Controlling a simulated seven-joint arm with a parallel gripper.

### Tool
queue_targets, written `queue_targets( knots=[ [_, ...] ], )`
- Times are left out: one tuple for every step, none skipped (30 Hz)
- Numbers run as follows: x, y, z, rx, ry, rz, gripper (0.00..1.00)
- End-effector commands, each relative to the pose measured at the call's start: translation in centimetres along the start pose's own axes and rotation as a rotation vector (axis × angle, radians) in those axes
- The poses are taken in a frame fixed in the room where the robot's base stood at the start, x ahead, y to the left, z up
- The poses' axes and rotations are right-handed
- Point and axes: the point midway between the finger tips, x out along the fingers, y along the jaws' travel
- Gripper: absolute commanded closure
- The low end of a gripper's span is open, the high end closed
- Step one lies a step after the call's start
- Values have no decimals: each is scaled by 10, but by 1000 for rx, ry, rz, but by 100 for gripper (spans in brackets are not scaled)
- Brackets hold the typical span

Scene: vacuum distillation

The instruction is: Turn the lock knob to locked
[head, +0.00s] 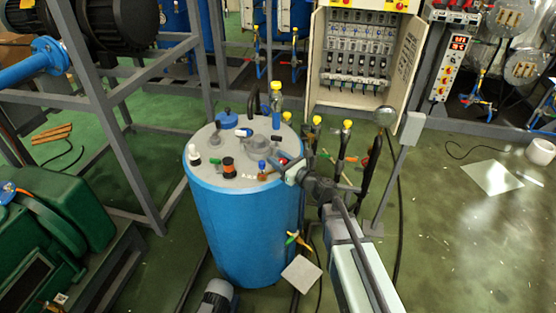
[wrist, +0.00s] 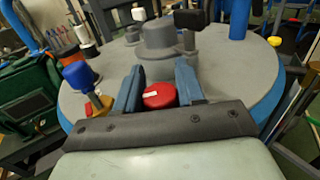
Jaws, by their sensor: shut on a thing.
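The lock knob (wrist: 160,96) is a round red knob with a small white mark on top. It sits near the rim of the grey top of the blue tank. My gripper (wrist: 162,92) has one blue-grey finger on each side of the knob and is shut on it. In the head view my gripper (head: 290,172) reaches the tank's near right rim from the right, and only a bit of the red knob (head: 283,161) shows there, mostly hidden by the fingers. The knob's underside is hidden in both views.
The blue tank (head: 245,235) carries several fittings on its lid: a blue-topped valve (wrist: 77,75) with a brass body left of my gripper, a grey domed cap (wrist: 157,35) beyond the knob, and a black knob (head: 228,163). Valves with yellow caps (head: 347,125) stand right of the tank.

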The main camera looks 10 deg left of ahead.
Motion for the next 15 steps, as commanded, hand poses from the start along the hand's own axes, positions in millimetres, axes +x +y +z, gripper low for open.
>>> queue_targets(
  knots=[
    [-1,2,1,1,-1,-32,92],
    [-1,2,1,2,-1,-53,92],
    [-1,1,1,1,-2,-80,92],
    [-1,0,1,3,-3,-100,92],
    [-1,0,1,2,-3,-121,92],
    [-1,0,1,2,-3,-148,92],
    [0,-1,1,2,-3,-169,92],
    [0,-2,1,2,-4,-187,92],
    [0,-3,2,2,-5,-209,92],
    [0,-3,2,2,-5,-225,92],
    [0,-4,2,1,-6,-238,92],
    [0,-4,2,1,-5,-254,92],
    [0,-4,2,2,-6,-265,92],
    [0,-5,2,1,-4,-275,92],
    [0,-5,2,2,-4,-285,92]
  ],
)
